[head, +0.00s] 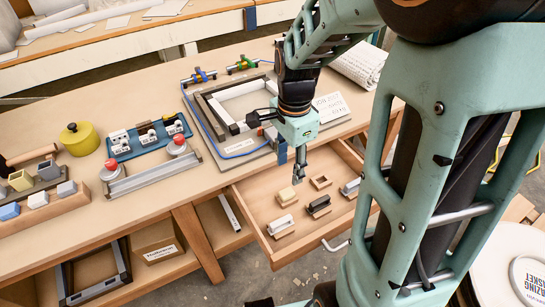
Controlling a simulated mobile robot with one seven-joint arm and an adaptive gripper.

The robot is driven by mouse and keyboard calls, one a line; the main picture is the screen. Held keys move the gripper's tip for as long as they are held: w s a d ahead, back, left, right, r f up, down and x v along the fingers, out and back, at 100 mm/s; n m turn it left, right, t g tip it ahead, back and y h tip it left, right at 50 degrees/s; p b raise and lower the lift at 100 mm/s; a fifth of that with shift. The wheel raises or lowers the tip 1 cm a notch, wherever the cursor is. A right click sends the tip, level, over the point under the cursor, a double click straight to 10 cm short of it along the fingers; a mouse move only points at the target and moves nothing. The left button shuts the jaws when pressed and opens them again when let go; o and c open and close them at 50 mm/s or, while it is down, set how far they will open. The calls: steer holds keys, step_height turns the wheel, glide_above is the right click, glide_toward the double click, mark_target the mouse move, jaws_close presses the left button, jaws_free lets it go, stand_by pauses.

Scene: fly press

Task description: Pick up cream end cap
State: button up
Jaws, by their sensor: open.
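A small cream block (286,195), which looks like the cream end cap, sits on a light wooden holder in the open drawer (262,236), at the left of the back row. My gripper (299,180) points down over the drawer, just right of and close to the cream block in the picture. I cannot tell its exact height above it. The jaws are open and I see nothing between them.
In the drawer stand an empty-looking holder (321,182), a grey-white piece (350,188), a dark piece (319,206) and a white piece (281,225). The bench edge and a framed fixture (234,101) lie behind my gripper. Coloured caps stand in a wooden rack (38,211) far left.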

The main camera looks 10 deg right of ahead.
glide_above(287, 192)
steer(key=f, duration=0.3)
steer(key=f+b, duration=0.1)
steer(key=shift+s+f, duration=0.15)
steer(key=shift+s, duration=0.25)
steer(key=f, duration=0.2)
steer(key=f+b, duration=0.1)
steer(key=f, duration=0.3)
steer(key=shift+w+f+b, duration=0.2)
steer(key=shift+w+b, duration=0.15)
steer(key=shift+w, duration=0.05)
steer(key=c, duration=0.9)
